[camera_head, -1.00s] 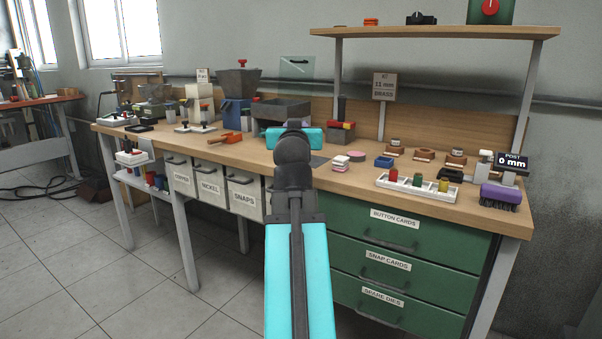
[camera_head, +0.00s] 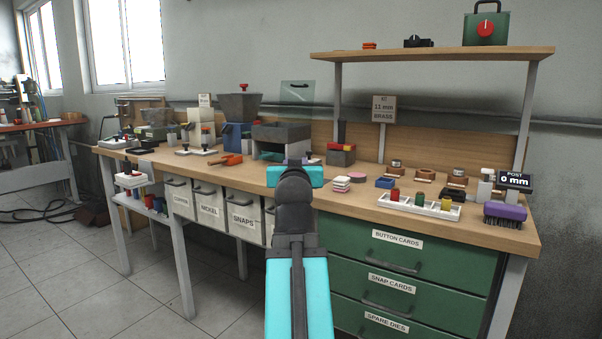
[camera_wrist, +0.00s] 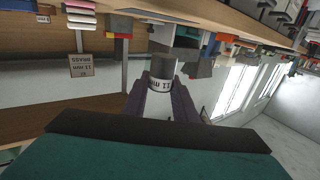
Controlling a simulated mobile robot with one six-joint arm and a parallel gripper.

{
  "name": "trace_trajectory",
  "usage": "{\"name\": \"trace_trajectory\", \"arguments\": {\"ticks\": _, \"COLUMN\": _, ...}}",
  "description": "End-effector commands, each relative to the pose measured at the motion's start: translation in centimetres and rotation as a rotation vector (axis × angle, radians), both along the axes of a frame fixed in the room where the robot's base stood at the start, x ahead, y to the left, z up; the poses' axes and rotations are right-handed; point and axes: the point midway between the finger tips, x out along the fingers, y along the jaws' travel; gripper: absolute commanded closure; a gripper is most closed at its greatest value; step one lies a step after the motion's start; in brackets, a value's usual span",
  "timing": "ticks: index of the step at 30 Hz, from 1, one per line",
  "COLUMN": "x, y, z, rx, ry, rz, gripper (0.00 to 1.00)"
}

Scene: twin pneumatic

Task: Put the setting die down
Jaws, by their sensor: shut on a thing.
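My gripper is shut on the setting die (camera_wrist: 160,82), a pale cylinder with upside-down "11 mm" lettering and a grey part beyond it. In the wrist view the two dark fingers of my gripper (camera_wrist: 164,100) clasp its sides. In the head view my own arm hides most of the gripper and die, over the bench's front edge. A white tray (camera_head: 408,207) on the bench's right holds red (camera_head: 394,195), green (camera_head: 418,200) and yellow (camera_head: 446,202) pieces. A sign (camera_head: 384,109) reads "11 mm BRASS"; it also shows upside down in the wrist view (camera_wrist: 81,66).
A post display (camera_head: 515,181) reading "0 mm" and a purple brush (camera_head: 504,213) are at the right end. Some bare wood (camera_head: 350,205) shows left of the tray.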

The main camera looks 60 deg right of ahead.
Motion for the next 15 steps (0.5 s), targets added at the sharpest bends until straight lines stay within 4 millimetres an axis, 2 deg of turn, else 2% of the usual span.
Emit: {"name": "trace_trajectory", "arguments": {"ticks": 15, "x": 1.2, "y": -2.7, "z": 0.2, "rx": 0.000, "ry": 0.000, "rz": -0.001, "gripper": 1.00}}
